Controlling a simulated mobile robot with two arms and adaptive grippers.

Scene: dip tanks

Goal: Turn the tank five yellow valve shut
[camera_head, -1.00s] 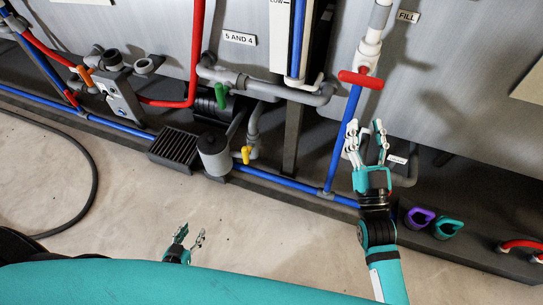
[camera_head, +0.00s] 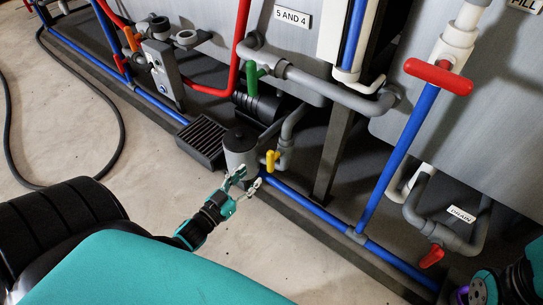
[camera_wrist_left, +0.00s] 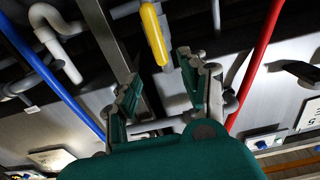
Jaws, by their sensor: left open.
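The yellow valve (camera_head: 271,160) sits on a grey pipe beside a grey canister, low in front of the tank wall. Its handle stands roughly upright in the head view. In the left wrist view the yellow handle (camera_wrist_left: 153,34) shows at the top, beyond the fingertips and roughly in line with the gap between them. My left gripper (camera_head: 248,181) is open and empty, just below and left of the valve, apart from it. Its two spread fingers (camera_wrist_left: 160,75) also show in the wrist view. My right gripper is out of view; a teal and black part of my right arm shows at the lower right.
The grey canister (camera_head: 240,152) stands close left of the valve, with a black slotted box (camera_head: 203,141) beyond it. A green valve (camera_head: 252,79) is above. A blue pipe (camera_head: 321,211) runs along the floor. A red drain valve (camera_head: 432,256) is at right. Floor at left is mostly clear.

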